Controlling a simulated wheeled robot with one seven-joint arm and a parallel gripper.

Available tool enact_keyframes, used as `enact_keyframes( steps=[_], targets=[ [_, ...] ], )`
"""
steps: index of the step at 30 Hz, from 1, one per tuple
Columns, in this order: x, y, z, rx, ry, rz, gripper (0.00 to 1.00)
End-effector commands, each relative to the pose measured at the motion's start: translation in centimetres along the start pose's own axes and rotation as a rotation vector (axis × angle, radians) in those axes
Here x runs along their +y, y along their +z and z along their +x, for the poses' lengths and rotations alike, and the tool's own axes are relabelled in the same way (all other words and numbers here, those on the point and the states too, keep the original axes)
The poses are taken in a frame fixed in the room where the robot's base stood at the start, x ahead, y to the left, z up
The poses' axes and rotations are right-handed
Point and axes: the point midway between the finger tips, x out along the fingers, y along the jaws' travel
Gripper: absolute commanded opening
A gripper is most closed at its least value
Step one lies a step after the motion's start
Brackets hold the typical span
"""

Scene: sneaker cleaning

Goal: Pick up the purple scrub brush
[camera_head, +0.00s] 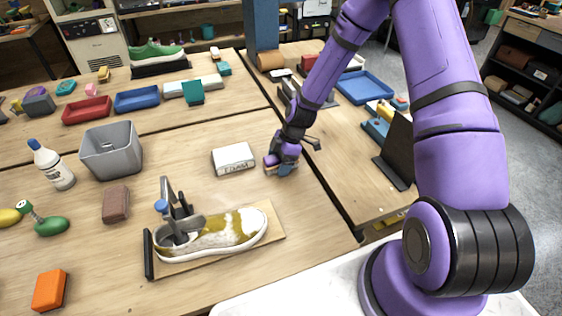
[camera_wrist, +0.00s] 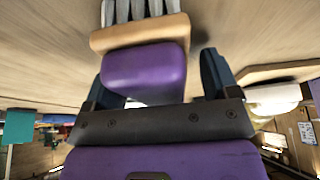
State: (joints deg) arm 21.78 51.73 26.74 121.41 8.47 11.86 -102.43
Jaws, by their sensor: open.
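The purple scrub brush (camera_wrist: 145,72) has a purple grip, a tan wooden block and pale bristles. In the wrist view its purple grip lies between the two dark fingers of my gripper (camera_wrist: 160,82). A gap shows beside the right finger; contact on the left is unclear. In the head view the brush (camera_head: 269,161) is on the table, right of the white block, partly hidden by my gripper (camera_head: 284,165). My gripper is open around the grip.
A white lettered block (camera_head: 233,159) lies just left of my gripper. A stained sneaker (camera_head: 222,233) sits on a wooden board in front. A grey bin (camera_head: 111,150) and white bottle (camera_head: 52,165) stand at left. A table seam runs close on the right.

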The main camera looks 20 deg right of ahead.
Motion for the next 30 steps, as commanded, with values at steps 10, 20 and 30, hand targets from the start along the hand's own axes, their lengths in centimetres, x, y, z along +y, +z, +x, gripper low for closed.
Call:
enact_keyframes(
  steps=[10, 20, 30],
  targets=[
    [-0.01, 0.05, 0.1, 0.0, 0.0, 0.0, 0.81],
    [0.0, 0.13, 0.28, 0.0, 0.0, -0.001, 0.46],
    [0.0, 0.12, 0.26, 0.0, 0.0, -0.001, 0.22]
  ],
)
